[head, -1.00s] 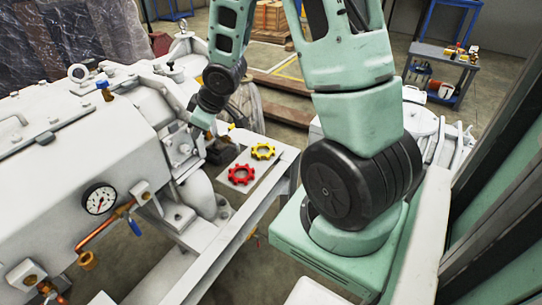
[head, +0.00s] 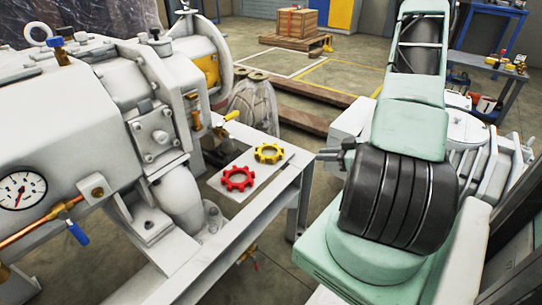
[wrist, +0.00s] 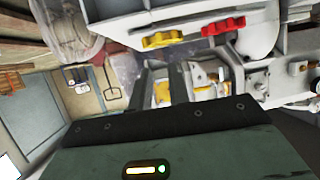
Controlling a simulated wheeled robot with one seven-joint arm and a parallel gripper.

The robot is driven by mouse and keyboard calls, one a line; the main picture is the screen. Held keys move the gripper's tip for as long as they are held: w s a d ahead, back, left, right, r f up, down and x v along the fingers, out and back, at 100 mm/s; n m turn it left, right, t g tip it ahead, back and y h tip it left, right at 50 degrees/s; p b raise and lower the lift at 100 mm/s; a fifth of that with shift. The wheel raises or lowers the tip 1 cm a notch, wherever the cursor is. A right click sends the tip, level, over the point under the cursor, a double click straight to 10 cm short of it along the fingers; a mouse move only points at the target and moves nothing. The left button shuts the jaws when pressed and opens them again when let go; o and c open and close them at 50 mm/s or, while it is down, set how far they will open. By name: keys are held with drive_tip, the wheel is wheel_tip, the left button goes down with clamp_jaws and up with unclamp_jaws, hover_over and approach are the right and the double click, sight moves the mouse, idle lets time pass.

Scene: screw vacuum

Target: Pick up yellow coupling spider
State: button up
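The yellow coupling spider (head: 269,159), a toothed ring, lies flat on a light plate (head: 240,197) at the end of the machine's frame. It also shows edge-on in the wrist view (wrist: 162,40). The red coupling spider (head: 237,187) lies beside it, nearer the head camera; in the wrist view it is to the right (wrist: 222,26). My gripper (wrist: 161,68) shows two dark fingers with a gap between them and nothing held. In the head view its dark fingers (head: 328,154) stick out left of my arm, right of the yellow spider and apart from it.
The white vacuum machine (head: 95,115) with a gauge (head: 22,190) and pipes stands left of the spiders. A wrapped item (head: 255,105) is behind the plate. A wooden crate (head: 295,22) and a blue cart (head: 490,64) stand farther back.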

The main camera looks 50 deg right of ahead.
drive_tip(key=b, duration=0.2)
approach(283, 154)
drive_tip(key=x, duration=0.2)
drive_tip(key=shift+w+a+f, duration=0.15)
drive_tip(key=shift+w+f, duration=0.05)
drive_tip(key=shift+f, duration=0.1)
drive_tip(key=shift+r+b+x, duration=0.2)
drive_tip(key=shift+b+x, duration=1.25)
drive_tip(key=shift+x, duration=1.75)
drive_tip(key=shift+w+r, duration=0.1)
clamp_jaws()
